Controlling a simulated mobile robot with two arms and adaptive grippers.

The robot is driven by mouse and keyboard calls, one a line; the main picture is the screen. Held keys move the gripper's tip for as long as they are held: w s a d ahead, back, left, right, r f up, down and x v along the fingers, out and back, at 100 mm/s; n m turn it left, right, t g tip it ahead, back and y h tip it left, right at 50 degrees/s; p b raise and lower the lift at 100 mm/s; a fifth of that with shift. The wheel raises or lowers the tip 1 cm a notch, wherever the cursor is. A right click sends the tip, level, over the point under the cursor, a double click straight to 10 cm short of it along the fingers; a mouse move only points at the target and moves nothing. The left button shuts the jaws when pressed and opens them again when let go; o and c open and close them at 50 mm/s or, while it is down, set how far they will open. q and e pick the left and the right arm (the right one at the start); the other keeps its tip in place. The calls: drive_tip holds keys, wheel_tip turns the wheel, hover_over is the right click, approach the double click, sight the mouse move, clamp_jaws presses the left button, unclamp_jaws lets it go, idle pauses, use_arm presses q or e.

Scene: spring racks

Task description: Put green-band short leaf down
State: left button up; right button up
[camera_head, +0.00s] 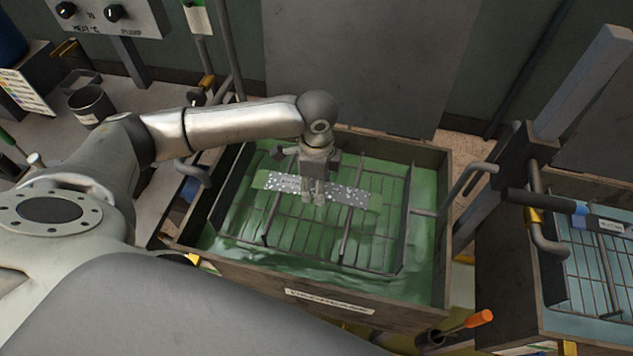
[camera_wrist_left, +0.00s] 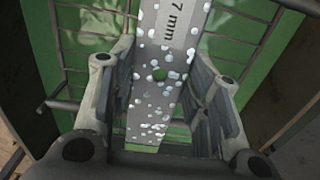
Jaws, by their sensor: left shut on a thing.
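The short leaf (camera_head: 345,193) is a flat grey metal strip covered in pale droplets, with green at its ends. It lies level across my left gripper (camera_head: 316,194), which is shut on it near its middle, over the wire rack (camera_head: 300,237) in the green-filled tank (camera_head: 425,230). I cannot tell whether the leaf touches the rack. In the left wrist view the leaf (camera_wrist_left: 160,100) runs between the two fingers, with a centre hole and "7 mm" marked on it. My right gripper is not in view.
A second tank (camera_head: 505,270) with bluish liquid and a rack stands at the right. Bent rack handles rise at the tank's sides. An orange-handled tool (camera_head: 478,319) juts out at the front. A dark cup (camera_head: 91,104) stands on the left bench.

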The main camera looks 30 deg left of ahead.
use_arm(q)
drive_tip(key=shift+f, duration=0.3)
drive_tip(key=o, duration=0.9)
drive_tip(key=shift+f, duration=0.2)
drive_tip(key=shift+c, duration=0.2)
drive_tip(key=o, duration=0.5)
drive_tip(key=shift+r, duration=0.1)
drive_tip(key=shift+r, duration=0.3)
wheel_tip(320, 180, up, 12)
drive_tip(key=shift+r+b, duration=0.2)
drive_tip(key=shift+b, duration=0.6)
